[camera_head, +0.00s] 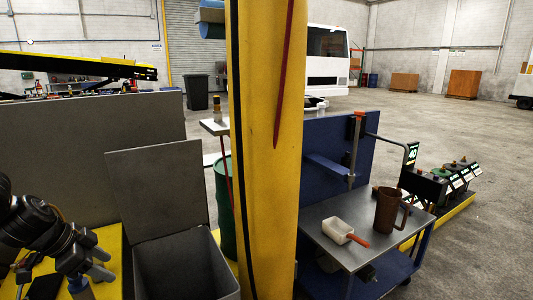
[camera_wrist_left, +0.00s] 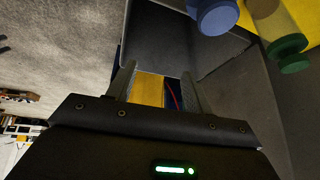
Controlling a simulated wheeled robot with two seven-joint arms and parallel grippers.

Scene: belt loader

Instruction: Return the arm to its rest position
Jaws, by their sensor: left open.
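My left arm (camera_head: 28,215) comes in at the lower left of the head view. My left gripper (camera_head: 97,258) is open above a yellow surface, left of a grey open bin (camera_head: 225,272). In the left wrist view its two fingers (camera_wrist_left: 157,85) stand apart, with nothing held between them. A yellow patch and a red strip show beyond the gap. My right arm and gripper are not in view.
A raised grey lid (camera_head: 155,185) stands behind the bin. A yellow column (camera_head: 262,150) blocks the middle. A metal cart (camera_head: 345,215) holds a scoop (camera_head: 340,231) and a brown jug (camera_head: 388,212). Blue-capped (camera_wrist_left: 217,18) and green-capped (camera_wrist_left: 292,55) containers show near the gripper.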

